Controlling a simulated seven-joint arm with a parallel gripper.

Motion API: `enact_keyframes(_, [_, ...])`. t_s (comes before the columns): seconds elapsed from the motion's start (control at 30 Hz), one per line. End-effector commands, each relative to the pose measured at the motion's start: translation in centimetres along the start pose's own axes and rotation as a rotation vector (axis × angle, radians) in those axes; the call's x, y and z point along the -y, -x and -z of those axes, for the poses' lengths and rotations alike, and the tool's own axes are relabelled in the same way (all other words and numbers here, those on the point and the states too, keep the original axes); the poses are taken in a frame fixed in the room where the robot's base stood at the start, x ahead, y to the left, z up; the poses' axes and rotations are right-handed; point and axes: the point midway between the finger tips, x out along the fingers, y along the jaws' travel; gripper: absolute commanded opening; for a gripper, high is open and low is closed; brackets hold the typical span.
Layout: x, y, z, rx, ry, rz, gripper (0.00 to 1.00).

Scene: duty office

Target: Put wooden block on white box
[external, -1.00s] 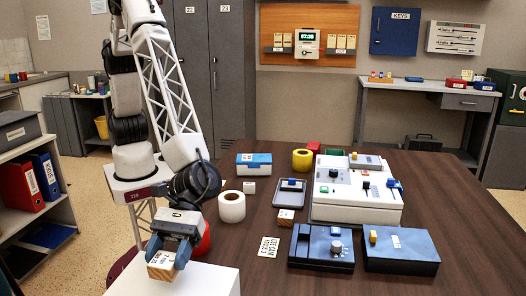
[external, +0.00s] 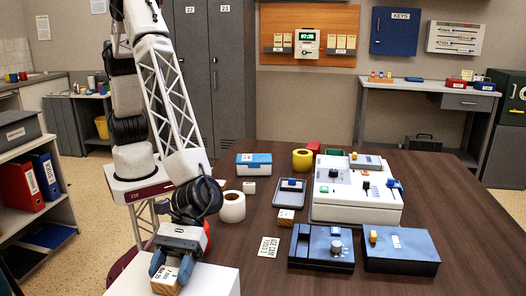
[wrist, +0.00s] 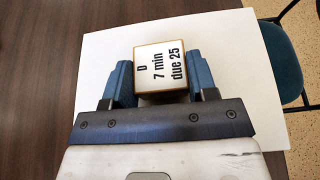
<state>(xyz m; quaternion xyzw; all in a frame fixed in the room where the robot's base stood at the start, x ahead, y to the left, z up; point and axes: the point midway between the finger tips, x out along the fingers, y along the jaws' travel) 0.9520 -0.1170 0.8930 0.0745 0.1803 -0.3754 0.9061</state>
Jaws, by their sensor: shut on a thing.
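A wooden block (external: 166,283) with a white printed label is between the fingers of my gripper (external: 170,270). My gripper is shut on it. The wrist view shows the block (wrist: 160,62) with its label reading "7 min due 25", held between the blue fingers (wrist: 160,86). The white box (external: 215,282) is under the block, at the bottom of the external view. Its white top (wrist: 215,50) spreads around the block in the wrist view. I cannot tell whether the block touches it.
The brown table (external: 440,185) holds a white roll (external: 232,207), a second labelled wooden block (external: 286,217), a card (external: 269,247), blue control boxes (external: 322,247) and a white console (external: 345,195). A dark teal chair (wrist: 283,60) is beside the white box.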

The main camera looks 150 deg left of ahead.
Motion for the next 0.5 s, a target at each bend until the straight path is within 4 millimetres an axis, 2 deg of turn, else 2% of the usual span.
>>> enact_keyframes(0.33, [0.0, -0.12, 0.3, 0.0, 0.0, 0.0, 0.29])
enact_keyframes(0.37, [0.0, -0.1, 0.26, 0.0, 0.0, 0.0, 0.57])
enact_keyframes(0.5, [0.0, -0.1, 0.25, 0.0, 0.0, 0.0, 0.78])
